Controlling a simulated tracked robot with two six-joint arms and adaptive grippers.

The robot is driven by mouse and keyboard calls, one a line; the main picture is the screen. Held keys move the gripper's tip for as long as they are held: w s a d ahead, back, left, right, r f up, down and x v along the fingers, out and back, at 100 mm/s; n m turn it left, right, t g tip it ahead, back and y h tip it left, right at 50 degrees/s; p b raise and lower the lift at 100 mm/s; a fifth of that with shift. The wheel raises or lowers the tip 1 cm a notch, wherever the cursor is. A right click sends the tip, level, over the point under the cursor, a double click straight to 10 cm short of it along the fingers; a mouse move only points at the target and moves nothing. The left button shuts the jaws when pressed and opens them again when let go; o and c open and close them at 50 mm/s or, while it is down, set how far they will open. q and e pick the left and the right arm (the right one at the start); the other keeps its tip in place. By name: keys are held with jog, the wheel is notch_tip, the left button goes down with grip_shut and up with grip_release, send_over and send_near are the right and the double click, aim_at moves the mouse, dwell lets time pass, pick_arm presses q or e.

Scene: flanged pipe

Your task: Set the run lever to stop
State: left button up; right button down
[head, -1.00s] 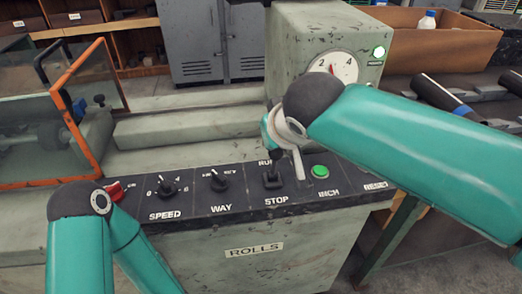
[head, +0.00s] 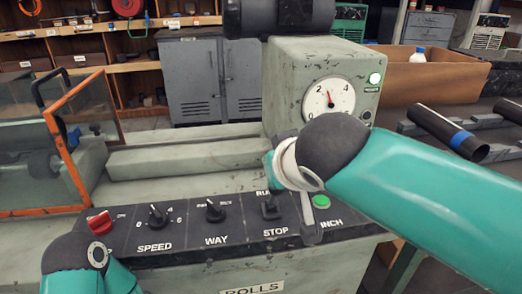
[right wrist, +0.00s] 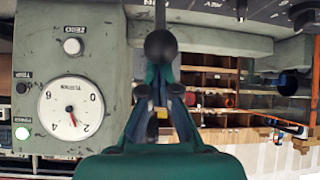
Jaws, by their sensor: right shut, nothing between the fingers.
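The run lever (head: 270,208) stands on the dark control panel (head: 188,228), between the RUN and STOP labels. Its upper end is hidden behind my right wrist and gripper in the head view. The right wrist view, which is upside down, shows a black ball knob (right wrist: 160,46) on a stem, straight ahead of my right gripper (right wrist: 160,88). This gripper's fingers are together and empty, close to the knob; I cannot tell whether they touch it. The lever's exact tilt is unclear. Part of my left arm shows at the lower left of the head view, but its gripper does not.
Speed (head: 157,216) and way (head: 214,209) knobs and a red switch (head: 99,222) lie left of the lever. A green inch button (head: 321,202) is close on its right. The gauge housing (head: 290,75) rises behind. An orange-framed guard (head: 70,150) stands left.

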jog(key=shift+s+f, duration=0.25)
jog(key=shift+f, duration=0.2)
jog(key=shift+s+r, duration=0.3)
jog(key=shift+r, duration=0.15)
jog(key=v, duration=1.1)
jog(key=shift+w+r, duration=0.2)
jog(key=shift+r, duration=0.1)
jog(key=shift+d, duration=0.15)
